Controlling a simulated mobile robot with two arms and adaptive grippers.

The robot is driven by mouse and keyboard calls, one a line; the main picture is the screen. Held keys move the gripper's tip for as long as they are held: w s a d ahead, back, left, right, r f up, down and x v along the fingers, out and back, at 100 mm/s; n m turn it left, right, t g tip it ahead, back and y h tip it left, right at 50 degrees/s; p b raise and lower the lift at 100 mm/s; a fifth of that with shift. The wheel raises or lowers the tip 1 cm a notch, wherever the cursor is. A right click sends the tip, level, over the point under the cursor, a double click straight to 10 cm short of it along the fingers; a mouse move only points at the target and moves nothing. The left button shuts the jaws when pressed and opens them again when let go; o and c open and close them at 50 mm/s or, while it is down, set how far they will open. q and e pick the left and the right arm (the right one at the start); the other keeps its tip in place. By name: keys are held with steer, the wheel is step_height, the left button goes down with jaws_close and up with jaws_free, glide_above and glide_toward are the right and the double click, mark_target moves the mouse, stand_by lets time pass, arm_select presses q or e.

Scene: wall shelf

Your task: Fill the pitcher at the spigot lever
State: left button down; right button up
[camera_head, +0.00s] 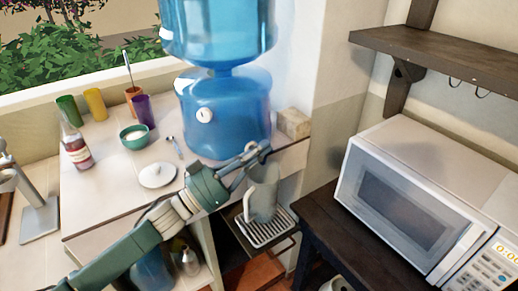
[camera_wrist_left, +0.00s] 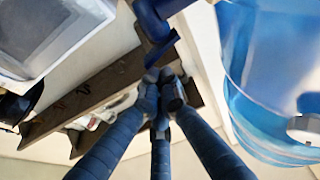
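The grey pitcher (camera_head: 263,198) stands upright on the slotted drip tray (camera_head: 262,232) below the right end of the counter. My left gripper (camera_head: 258,152) is just above the pitcher, in front of the blue water dispenser (camera_head: 225,122). In the left wrist view, the fingertips of the left gripper (camera_wrist_left: 165,92) are together with nothing visible between them. A dark blue spigot lever (camera_wrist_left: 160,52) shows just beyond the fingertips; I cannot tell whether they touch it. The dispenser also shows at right in the wrist view (camera_wrist_left: 262,70). The water level inside the pitcher is not visible. My right gripper is out of view.
A microwave (camera_head: 410,195) stands on a dark table at right, under a wooden shelf (camera_head: 450,60). The counter holds a white lidded dish (camera_head: 157,176), a green bowl (camera_head: 135,136), a bottle (camera_head: 75,145) and several coloured cups. A tan block (camera_head: 293,123) sits beside the dispenser.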

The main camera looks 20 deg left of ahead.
arm_select(q)
steer(key=r+b+v, duration=0.1)
steer(key=b+v, duration=0.2)
steer(key=v, duration=0.6)
steer(key=shift+s+a+r, duration=0.2)
steer(key=shift+s+a, duration=0.15)
steer(key=shift+s, duration=0.1)
arm_select(e)
steer(key=shift+s+f, duration=0.25)
steer(key=shift+f, duration=0.65)
arm_select(q)
steer(key=shift+f, duration=0.1)
arm_select(e)
steer(key=shift+s, duration=0.1)
